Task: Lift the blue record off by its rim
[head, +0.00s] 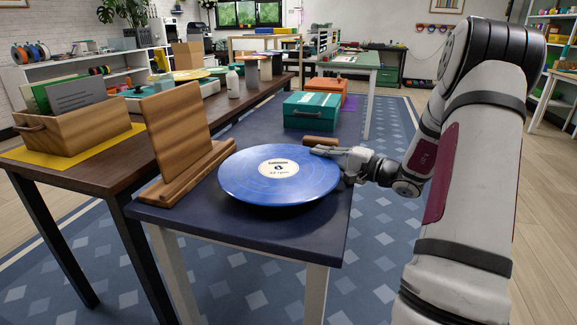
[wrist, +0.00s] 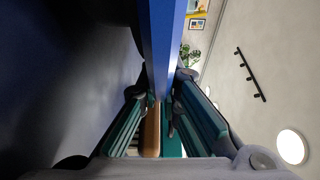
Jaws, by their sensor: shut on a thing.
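The blue record (head: 255,184) has a cream label at its centre. In the head view it lies roughly level over the front of the dark blue table (head: 320,221); whether its underside touches anything there is hidden. My gripper (head: 330,151) is at the record's far right rim, shut on it. In the wrist view the record (wrist: 161,45) shows edge-on as a blue band running down between the two fingers of my gripper (wrist: 160,98).
A wooden stand (head: 180,135) is close at the record's left. A small wooden block (head: 320,140) lies just behind the record, with a teal box (head: 310,112) and an orange box (head: 326,89) farther back. A brown table (head: 115,165) adjoins on the left.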

